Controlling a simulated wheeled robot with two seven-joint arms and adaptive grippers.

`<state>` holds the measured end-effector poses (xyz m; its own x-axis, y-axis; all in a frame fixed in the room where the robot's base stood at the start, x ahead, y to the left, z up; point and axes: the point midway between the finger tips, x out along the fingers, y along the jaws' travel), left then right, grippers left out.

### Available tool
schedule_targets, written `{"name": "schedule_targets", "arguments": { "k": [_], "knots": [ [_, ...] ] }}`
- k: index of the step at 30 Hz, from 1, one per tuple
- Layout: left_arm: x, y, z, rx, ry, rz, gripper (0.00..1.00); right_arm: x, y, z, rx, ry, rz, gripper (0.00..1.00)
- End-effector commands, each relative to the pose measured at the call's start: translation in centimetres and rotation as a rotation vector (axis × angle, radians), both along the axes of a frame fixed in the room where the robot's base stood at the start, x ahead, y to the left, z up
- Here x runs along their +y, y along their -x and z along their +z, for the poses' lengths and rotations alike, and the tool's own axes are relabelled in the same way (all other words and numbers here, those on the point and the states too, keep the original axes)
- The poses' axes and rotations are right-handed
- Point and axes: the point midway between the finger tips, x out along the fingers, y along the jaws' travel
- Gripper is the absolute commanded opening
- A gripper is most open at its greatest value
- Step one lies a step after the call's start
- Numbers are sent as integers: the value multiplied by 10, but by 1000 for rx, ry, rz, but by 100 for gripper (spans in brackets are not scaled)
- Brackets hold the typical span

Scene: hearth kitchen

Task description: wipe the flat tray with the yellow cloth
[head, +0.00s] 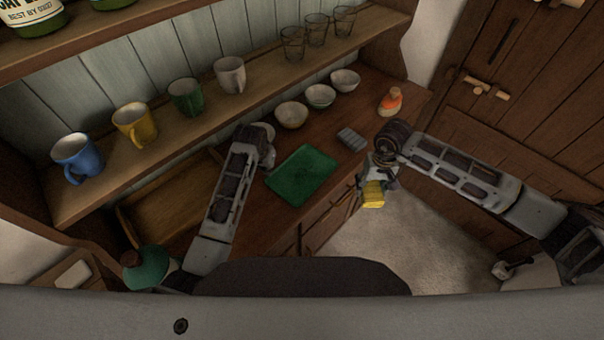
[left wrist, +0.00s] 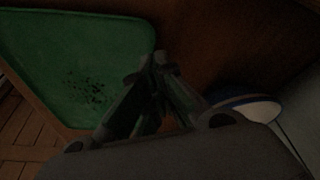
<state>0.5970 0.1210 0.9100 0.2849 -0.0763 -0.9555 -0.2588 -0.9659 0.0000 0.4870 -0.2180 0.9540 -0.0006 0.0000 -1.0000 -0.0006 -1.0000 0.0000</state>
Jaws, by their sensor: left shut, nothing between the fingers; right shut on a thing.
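The flat green tray (head: 302,174) lies on the wooden counter in the middle of the head view. In the left wrist view the tray (left wrist: 90,50) fills the upper left, with a patch of dark specks (left wrist: 90,92) on its surface. My right gripper (head: 374,182) is shut on the yellow cloth (head: 373,198), to the right of the tray and past the counter's front edge, over the floor side. My left gripper (left wrist: 158,62) is shut and empty beside the tray's edge; in the head view my own arm mostly hides it.
Bowls (head: 291,115) stand behind the tray, and a grey ridged block (head: 351,139) lies to its right. Mugs (head: 185,97) and glasses (head: 293,43) stand on the shelf above. A wooden tray (head: 170,205) is at left.

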Motion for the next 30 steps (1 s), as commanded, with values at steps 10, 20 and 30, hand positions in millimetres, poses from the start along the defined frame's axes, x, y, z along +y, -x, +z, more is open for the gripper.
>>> {"name": "schedule_targets", "arguments": {
  "k": [10,20,30],
  "knots": [
    [0,0,-5,0,0,0,0,0,0,-1,0,0,0,41],
    [0,0,-7,0,0,0,0,0,0,-2,0,0,0,41],
    [0,-1,7,-2,1,0,0,0,0,0,0,0,0,41]
  ]
}}
